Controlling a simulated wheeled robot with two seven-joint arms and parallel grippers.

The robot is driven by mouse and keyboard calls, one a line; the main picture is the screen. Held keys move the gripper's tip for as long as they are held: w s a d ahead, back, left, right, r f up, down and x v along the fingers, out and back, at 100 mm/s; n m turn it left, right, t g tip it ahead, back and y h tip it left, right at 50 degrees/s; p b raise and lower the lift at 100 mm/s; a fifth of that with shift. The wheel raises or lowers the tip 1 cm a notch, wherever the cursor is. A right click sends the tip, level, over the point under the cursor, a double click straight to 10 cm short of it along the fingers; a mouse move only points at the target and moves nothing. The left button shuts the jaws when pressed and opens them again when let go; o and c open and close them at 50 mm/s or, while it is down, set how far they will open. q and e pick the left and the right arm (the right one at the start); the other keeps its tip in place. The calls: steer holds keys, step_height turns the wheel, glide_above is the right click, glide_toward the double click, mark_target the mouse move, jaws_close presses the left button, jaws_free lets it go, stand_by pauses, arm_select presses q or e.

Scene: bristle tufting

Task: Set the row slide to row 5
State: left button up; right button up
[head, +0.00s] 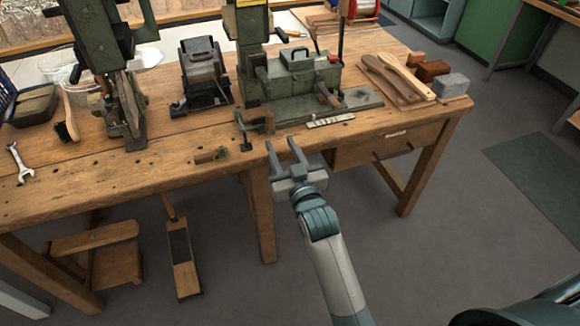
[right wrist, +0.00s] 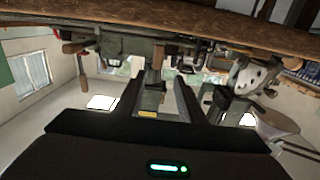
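The green tufting machine (head: 290,82) stands on the wooden bench, with a pale marked strip (head: 331,120) lying along its front edge. A small wooden-handled part (head: 268,121) projects at the machine's front left. I cannot tell which part is the row slide, and its row marks are too small to read. My right gripper (head: 282,143) is open and empty, just in front of the bench edge, below the machine and apart from it. The right wrist view shows its two fingers (right wrist: 158,95) spread with nothing held between them. My left gripper is not in view.
The bench front (head: 190,182) lies left of my right gripper, with a drawer (head: 385,148) on its right. A small wooden-handled tool (head: 210,156) lies near the front edge. Floor space is open at right.

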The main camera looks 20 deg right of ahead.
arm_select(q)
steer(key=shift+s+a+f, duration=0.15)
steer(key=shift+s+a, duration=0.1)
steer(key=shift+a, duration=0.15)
arm_select(e)
steer(key=s, duration=0.6)
steer(key=shift+s, duration=0.35)
steer(key=s+a+f+n+g+y, duration=0.1)
steer(key=s+f+g, duration=0.25)
steer(key=f, duration=1.25)
steer(key=s+a+f+g, duration=0.1)
steer(key=s+f+g, duration=0.25)
steer(key=f, duration=1.15)
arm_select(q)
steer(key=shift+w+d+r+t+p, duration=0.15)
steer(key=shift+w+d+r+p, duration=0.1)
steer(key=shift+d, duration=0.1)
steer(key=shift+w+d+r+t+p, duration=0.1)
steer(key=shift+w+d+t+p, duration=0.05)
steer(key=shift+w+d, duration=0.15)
arm_select(e)
steer(key=s+d+f+g, duration=0.2)
steer(key=s+f, duration=0.9)
steer(key=s+d+f+n+g, duration=0.1)
steer(key=s+d+f+g, duration=0.1)
steer(key=s+f, duration=0.9)
steer(key=shift+s+d+f+g, duration=0.25)
steer(key=shift+s+g, duration=0.25)
steer(key=shift+g, duration=0.3)
